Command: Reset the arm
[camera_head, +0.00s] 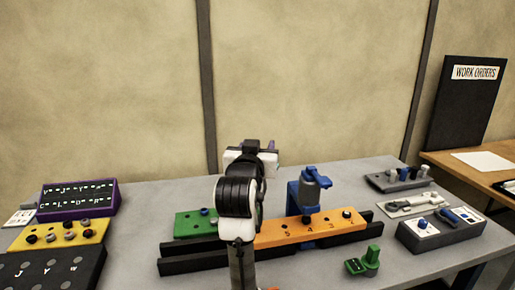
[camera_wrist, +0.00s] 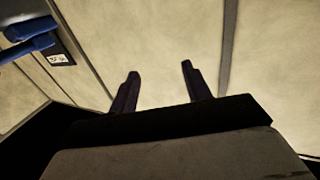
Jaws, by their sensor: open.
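My arm stands upright in the middle of the head view, in front of the grey table. My gripper shows in the wrist view with its two dark fingers (camera_wrist: 157,88) spread apart and nothing between them. The fingers point toward the beige wall (camera_wrist: 165,40). In the head view the gripper's fingertips are mostly hidden behind the arm. An orange plate (camera_head: 330,228) and a green plate (camera_head: 194,224) lie along black rails (camera_head: 190,265), with my arm in front of where they come close.
A green part (camera_head: 364,262) lies at the front right. Purple (camera_head: 75,205), yellow (camera_head: 55,236) and black (camera_head: 50,272) blocks stand left. A grey block (camera_head: 440,232) stands right, near a work-orders board (camera_head: 465,110).

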